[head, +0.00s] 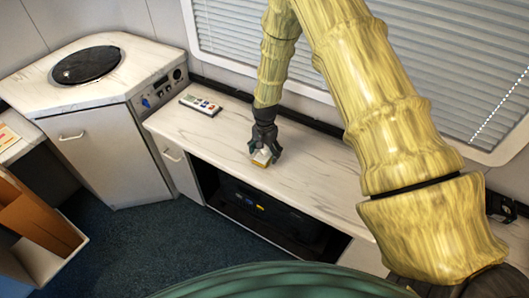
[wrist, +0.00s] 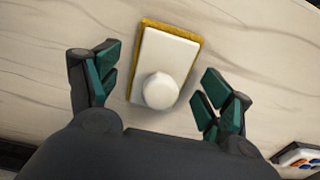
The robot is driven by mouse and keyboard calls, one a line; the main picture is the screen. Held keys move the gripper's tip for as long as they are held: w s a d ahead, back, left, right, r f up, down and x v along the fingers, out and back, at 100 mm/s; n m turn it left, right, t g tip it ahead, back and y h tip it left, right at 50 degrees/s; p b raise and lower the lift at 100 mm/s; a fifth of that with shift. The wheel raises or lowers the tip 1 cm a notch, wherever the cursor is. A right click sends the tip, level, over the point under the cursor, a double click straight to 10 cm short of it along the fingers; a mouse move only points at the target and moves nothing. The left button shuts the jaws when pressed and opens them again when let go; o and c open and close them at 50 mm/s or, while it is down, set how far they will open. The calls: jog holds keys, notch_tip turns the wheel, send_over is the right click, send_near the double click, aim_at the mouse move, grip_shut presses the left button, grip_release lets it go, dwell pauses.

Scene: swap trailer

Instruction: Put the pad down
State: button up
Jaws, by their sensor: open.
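The pad (wrist: 172,55) is a white block with a yellow-brown layer along its edge and a round white knob on top. In the wrist view it lies on the pale marbled counter (wrist: 40,60), between the two fingers of my gripper (wrist: 158,88). The fingers are spread, with a gap on each side of the pad. In the head view the pad (head: 262,157) is small and partly hidden under my gripper (head: 265,150), near the front edge of the counter.
A cabinet with a round black lid (head: 86,64) stands at the left. Window blinds (head: 450,60) are behind. The counter right of the pad is clear.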

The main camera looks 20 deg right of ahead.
jog(key=shift+r, duration=0.2)
notch_tip(320, 180, up, 12)
jog(key=b, duration=0.2)
jog(key=shift+b, duration=0.35)
jog(key=shift+f, duration=0.1)
